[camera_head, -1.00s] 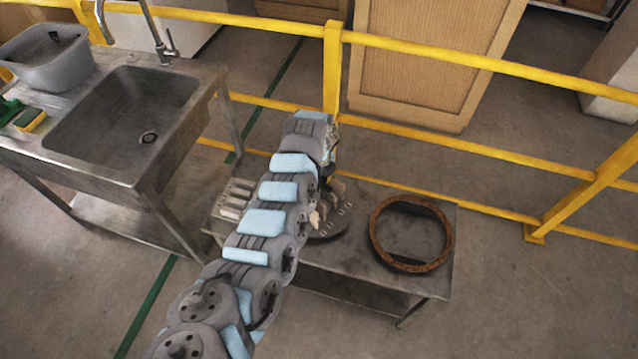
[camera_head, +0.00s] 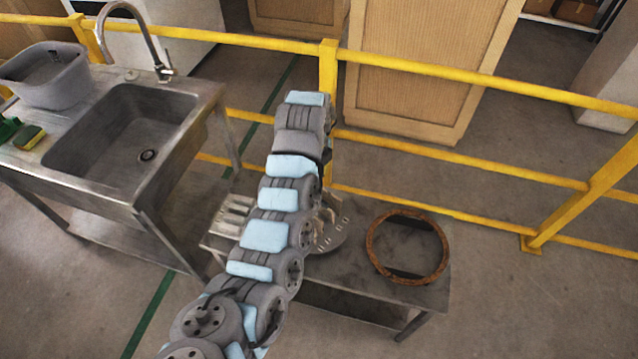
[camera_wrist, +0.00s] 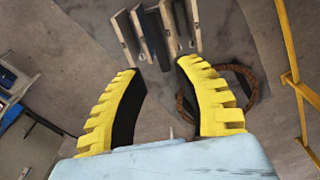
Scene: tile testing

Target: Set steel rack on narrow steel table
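The narrow steel table (camera_head: 428,296) is low and grey and stands in front of the yellow railing. On it, a grey slotted rack-like piece (camera_head: 338,236) shows partly behind my arm, with beige-edged slabs standing by it. The slabs (camera_wrist: 168,28) also show upright at the top of the wrist view, beyond my fingertips. My gripper (camera_wrist: 158,68) has its yellow fingers spread apart, with nothing between them. In the head view my arm hides most of the gripper. I cannot tell for certain which piece is the steel rack.
A rusty ring (camera_head: 374,250) lies on the table's right part. A pale slotted block (camera_head: 232,214) sits at its left end. A steel sink (camera_head: 115,140) with a grey tub (camera_head: 45,85) stands to the left. Yellow railing (camera_head: 450,75) runs behind.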

